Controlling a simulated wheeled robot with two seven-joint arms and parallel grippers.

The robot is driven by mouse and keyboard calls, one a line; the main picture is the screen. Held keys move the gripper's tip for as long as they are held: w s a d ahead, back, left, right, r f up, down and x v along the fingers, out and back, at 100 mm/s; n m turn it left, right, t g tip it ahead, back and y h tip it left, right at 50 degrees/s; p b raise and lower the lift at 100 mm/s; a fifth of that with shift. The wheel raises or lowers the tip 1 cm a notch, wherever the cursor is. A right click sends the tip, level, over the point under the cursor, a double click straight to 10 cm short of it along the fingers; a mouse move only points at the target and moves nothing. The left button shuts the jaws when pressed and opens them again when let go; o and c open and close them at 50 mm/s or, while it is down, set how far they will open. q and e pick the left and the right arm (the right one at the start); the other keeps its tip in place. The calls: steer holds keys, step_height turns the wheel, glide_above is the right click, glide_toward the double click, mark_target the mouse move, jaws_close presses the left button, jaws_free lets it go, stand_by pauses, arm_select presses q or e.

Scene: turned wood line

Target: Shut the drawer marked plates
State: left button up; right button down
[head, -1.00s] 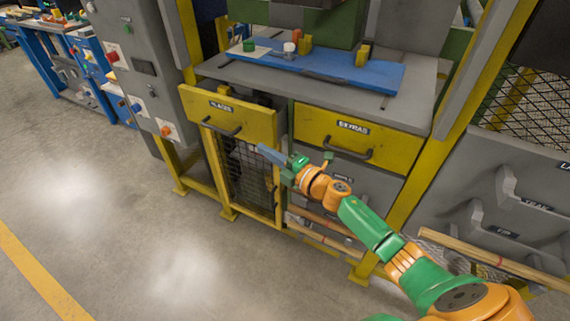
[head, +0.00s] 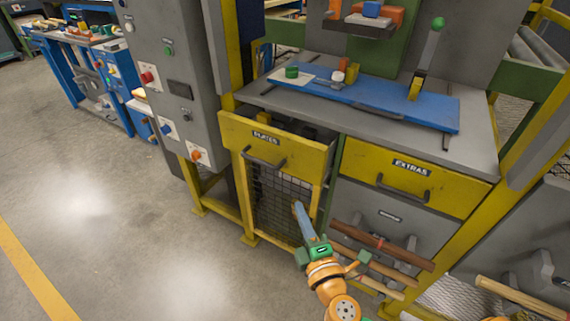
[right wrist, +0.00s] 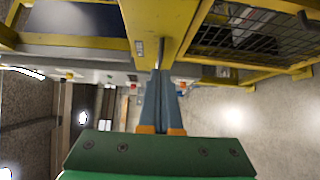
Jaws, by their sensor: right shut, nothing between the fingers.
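The yellow drawer marked plates (head: 303,158) is in the head view, left of centre under the worktop. It stands pulled out, with a dark gap showing behind its front. Its dark bar handle (head: 263,160) is on the front, below the label. My right gripper (head: 297,207) is shut and empty, its fingers pointing up in front of the mesh door, below the drawer and apart from it in the head view. In the right wrist view its closed fingers (right wrist: 161,103) point at a yellow panel (right wrist: 160,18), probably the drawer front. My left gripper is out of view.
The yellow extras drawer (head: 400,178) is shut, to the right. The worktop (head: 300,104) above holds a blue board (head: 370,97) with small parts. A mesh door (head: 283,205) is below the plates drawer, and wooden rods (head: 385,245) lie right of my gripper. Floor at left is clear.

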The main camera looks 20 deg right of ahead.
mark_target(313, 169)
steer(key=w+d, duration=0.1)
steer(key=w, duration=0.2)
steer(key=w+d, duration=0.2)
steer(key=w, duration=0.2)
steer(key=w+d+p, duration=0.1)
steer(key=w, duration=0.3)
steer(key=shift+d+r, duration=0.2)
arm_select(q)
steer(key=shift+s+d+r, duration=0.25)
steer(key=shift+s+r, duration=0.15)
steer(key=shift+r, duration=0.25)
arm_select(e)
steer(key=shift+w+d, duration=0.3)
steer(key=shift+d, duration=0.05)
